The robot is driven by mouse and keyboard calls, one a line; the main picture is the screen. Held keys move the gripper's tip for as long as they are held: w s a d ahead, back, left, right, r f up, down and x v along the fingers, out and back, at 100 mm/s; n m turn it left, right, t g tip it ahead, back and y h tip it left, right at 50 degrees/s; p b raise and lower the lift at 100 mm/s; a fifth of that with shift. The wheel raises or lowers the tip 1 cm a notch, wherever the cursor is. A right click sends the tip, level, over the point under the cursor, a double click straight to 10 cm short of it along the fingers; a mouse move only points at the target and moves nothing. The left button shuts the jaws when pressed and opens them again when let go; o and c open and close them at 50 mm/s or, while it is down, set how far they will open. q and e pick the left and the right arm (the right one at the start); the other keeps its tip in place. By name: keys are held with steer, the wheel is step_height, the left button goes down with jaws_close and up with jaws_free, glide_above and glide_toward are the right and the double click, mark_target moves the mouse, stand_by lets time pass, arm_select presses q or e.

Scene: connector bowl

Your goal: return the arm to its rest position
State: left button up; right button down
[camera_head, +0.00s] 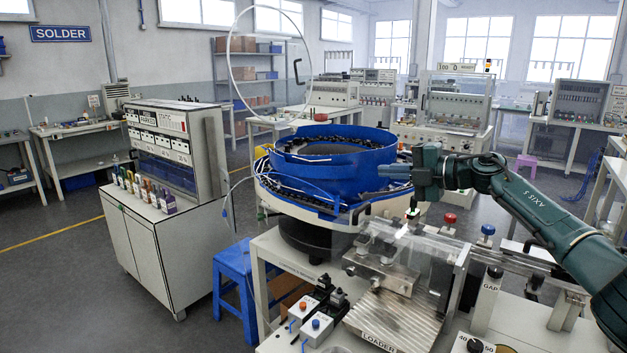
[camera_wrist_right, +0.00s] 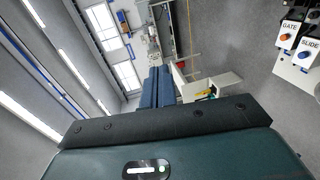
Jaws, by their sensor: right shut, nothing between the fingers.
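My right arm, dark green, reaches in from the right in the head view. Its gripper (camera_head: 384,171) points left, with its fingertips close to the right side of the blue connector bowl (camera_head: 290,165); I cannot tell whether they touch it. In the right wrist view the two blue fingers (camera_wrist_right: 156,72) lie side by side, shut with nothing between them. The bowl has small dark parts along its inner track and stands on a round base. My left gripper is not in view.
Below the arm are a clear-covered loader (camera_head: 410,325), a red knob (camera_head: 449,218) and a blue knob (camera_head: 488,230). Two switch boxes (camera_head: 316,328) sit at the table front. A blue stool (camera_head: 233,285) and white cabinet (camera_head: 135,250) stand left. Open floor lies between benches.

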steer(key=s+a+f+m+t, duration=0.35)
steer(key=a+f+m, duration=0.25)
steer(key=a+f, duration=0.3)
steer(key=s+f+m+t+h, duration=0.5)
steer(key=f+m, duration=0.3)
steer(key=m, duration=0.1)
steer(key=s+d+f+m+g+h, duration=0.3)
steer(key=s+d+f+m+h, duration=0.15)
steer(key=s+f, duration=0.3)
steer(key=s+d+f+m+g+h, duration=0.35)
steer(key=s+f+m, duration=0.2)
steer(key=s, duration=0.35)
steer(key=s+d+f+m+g, duration=0.1)
steer(key=s+d+f+g, duration=0.15)
steer(key=s, duration=0.55)
steer(key=s+d+f+g, duration=0.1)
steer(key=s+g, duration=0.2)
steer(key=s, duration=0.6)
steer(key=s+d+f+m+g, duration=0.1)
steer(key=s+d+f+g, duration=0.15)
steer(key=s, duration=0.55)
steer(key=w+a+f+n+t+y, duration=0.1)
steer(key=w+a+f+t+y, duration=0.2)
steer(key=w+a+f+t, duration=0.3)
steer(key=shift+w+a+f+t, duration=0.15)
steer(key=shift+a+f+t, duration=0.2)
steer(key=shift+f, duration=0.75)
